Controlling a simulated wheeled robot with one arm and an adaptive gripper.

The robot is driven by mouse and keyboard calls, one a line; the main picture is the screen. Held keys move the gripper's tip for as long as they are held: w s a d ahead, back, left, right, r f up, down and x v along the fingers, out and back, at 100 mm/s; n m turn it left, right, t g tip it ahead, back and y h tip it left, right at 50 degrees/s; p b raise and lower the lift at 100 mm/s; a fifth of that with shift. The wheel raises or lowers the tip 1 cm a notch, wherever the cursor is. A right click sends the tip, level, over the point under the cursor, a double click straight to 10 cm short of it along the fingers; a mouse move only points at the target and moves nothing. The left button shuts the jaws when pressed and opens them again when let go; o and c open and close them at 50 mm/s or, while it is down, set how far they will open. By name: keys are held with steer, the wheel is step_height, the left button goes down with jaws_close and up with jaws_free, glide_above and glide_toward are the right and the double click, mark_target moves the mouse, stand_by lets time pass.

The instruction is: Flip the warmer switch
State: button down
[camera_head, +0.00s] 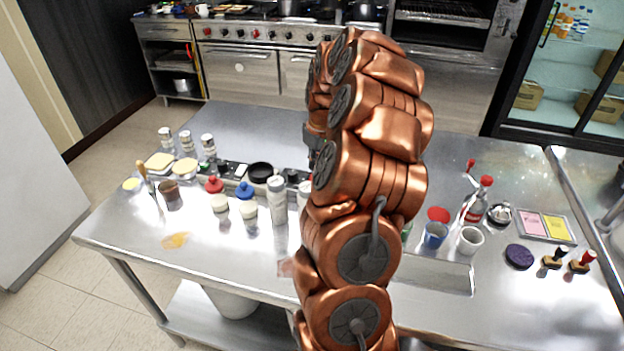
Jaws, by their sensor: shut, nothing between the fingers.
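A low dark unit with small knobs or fittings (241,169) sits on the steel table, behind a row of bottles. It may be the warmer; its switch is too small to make out, and my arm covers its right end. A round black pan or dish (260,172) is at this unit. My gripper (313,158) shows only as a small dark part at the left edge of my copper arm, pointing down over the right end of the unit. It is shut and empty. Its fingertips are mostly hidden, so I cannot tell whether it touches anything.
Several bottles with red, blue and white tops (278,200) stand in front of the unit. Three tins (186,141) stand at the left. A blue cup (434,235), a white cup (470,240) and stamps (581,262) are at the right. The left front of the table is fairly clear.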

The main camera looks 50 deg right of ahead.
steer(key=shift+f+b, duration=0.7)
steer(key=shift+f, duration=0.5)
stand_by(0.9)
steer(key=shift+r, duration=3.6)
